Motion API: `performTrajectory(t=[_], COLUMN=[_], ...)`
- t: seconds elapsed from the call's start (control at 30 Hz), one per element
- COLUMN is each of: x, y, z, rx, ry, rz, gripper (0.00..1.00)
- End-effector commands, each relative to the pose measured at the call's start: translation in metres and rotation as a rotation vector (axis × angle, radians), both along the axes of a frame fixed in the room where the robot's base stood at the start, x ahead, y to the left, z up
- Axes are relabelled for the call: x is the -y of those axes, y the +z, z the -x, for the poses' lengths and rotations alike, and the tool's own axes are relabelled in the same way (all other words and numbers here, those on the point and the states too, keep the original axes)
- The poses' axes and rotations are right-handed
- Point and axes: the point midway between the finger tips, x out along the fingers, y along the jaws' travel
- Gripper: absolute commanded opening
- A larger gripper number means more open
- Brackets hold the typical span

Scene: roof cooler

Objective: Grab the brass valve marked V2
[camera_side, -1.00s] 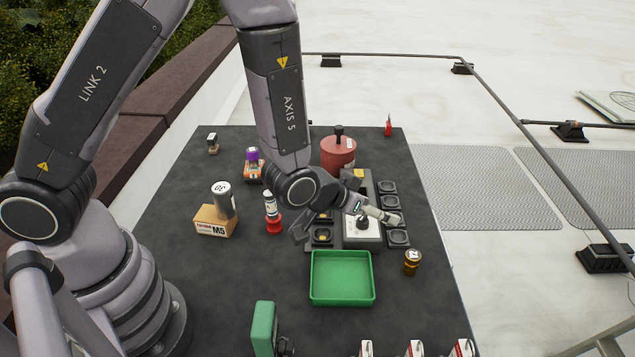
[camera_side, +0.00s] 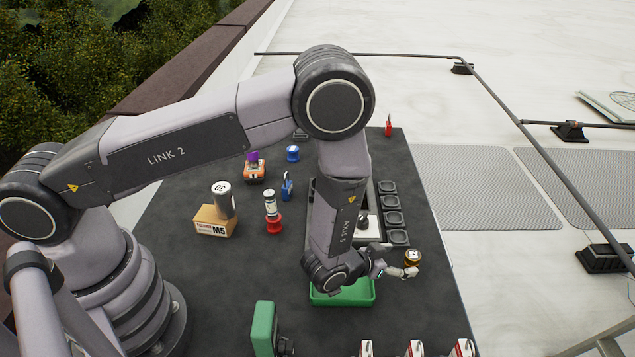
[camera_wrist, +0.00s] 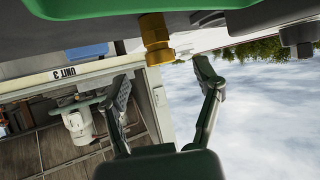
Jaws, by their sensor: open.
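The brass valve (camera_side: 413,257) stands at the right side of the dark mat, with a pale marked top; I read only a "2" there. My gripper (camera_side: 403,262) is low at its left, with the nearer finger reaching in front of its lower part. In the wrist view the picture is upside down, and the brass valve (camera_wrist: 155,38) hangs from the mat between the lines of the two open fingers of my gripper (camera_wrist: 164,76). No contact is visible, and I cannot tell whether the tips are past it.
The green tray (camera_side: 345,298) is just left of my gripper, partly under my arm. Several dark square holders (camera_side: 392,203) stand behind. The mat right of the valve is clear.

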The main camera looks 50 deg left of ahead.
Motion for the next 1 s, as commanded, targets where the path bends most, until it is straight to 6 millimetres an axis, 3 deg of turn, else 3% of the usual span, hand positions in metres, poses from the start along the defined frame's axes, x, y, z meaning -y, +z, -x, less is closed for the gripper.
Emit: performTrajectory(t=[0.33, 0.63, 1.0], x=[0.008, 0.01, 0.009], y=[-0.019, -0.021, -0.021], z=[-0.041, -0.046, -0.046], rx=[0.001, -0.001, -0.001], ry=[0.0, 0.0, 0.0], rz=[0.001, 0.0, 0.001], gripper=[0.66, 0.66, 0.18])
